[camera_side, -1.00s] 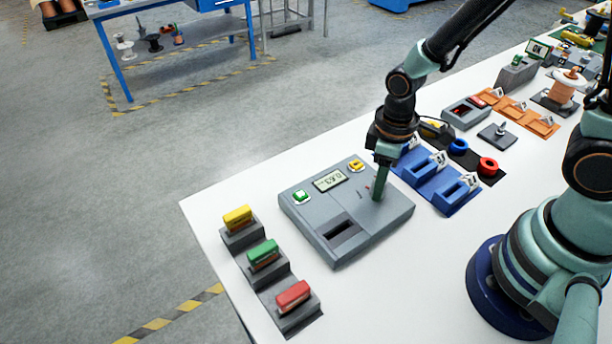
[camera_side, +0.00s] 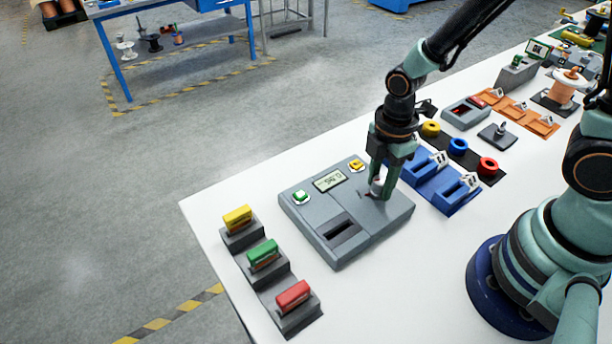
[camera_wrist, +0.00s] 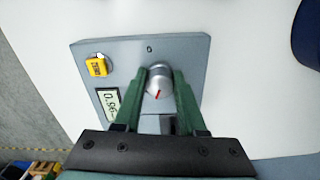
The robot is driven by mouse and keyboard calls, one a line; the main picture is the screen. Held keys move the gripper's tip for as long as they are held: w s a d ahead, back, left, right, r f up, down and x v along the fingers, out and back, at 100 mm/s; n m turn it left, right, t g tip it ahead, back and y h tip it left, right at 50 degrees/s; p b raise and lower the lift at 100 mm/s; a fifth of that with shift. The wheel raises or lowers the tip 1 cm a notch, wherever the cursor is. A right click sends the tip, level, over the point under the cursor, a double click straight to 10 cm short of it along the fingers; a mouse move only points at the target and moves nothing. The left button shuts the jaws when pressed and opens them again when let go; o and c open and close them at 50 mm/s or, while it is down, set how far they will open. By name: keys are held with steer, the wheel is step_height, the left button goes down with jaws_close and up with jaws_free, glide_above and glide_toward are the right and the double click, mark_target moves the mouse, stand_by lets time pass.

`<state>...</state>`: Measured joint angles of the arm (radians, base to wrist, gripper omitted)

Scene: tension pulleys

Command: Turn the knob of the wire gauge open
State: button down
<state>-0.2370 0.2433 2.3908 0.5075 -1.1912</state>
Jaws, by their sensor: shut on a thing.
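The wire gauge (camera_side: 318,238) is a grey box on the white table, with a small display (camera_side: 330,181), a green button, a yellow button and a dark slot. Its knob (camera_wrist: 159,82) is round and light grey with a red pointer line, seen from above in the wrist view. My gripper (camera_side: 381,192) points down over the right part of the gauge and is shut on the knob, one green finger on each side. In the wrist view the display (camera_wrist: 108,102) is partly hidden by a finger and its visible digits look like 0.96.
Yellow, green and red blocks (camera_side: 293,296) sit in dark holders left of the gauge. Blue trays (camera_side: 456,190) stand close to its right, with yellow, blue and red rings (camera_side: 488,165) behind. The table's front left edge is near the gauge.

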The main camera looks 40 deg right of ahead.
mark_target(381, 180)
steer(key=shift+n, duration=0.5)
steer(key=shift+c, duration=2.4)
jaws_free()
step_height(381, 180, up, 12)
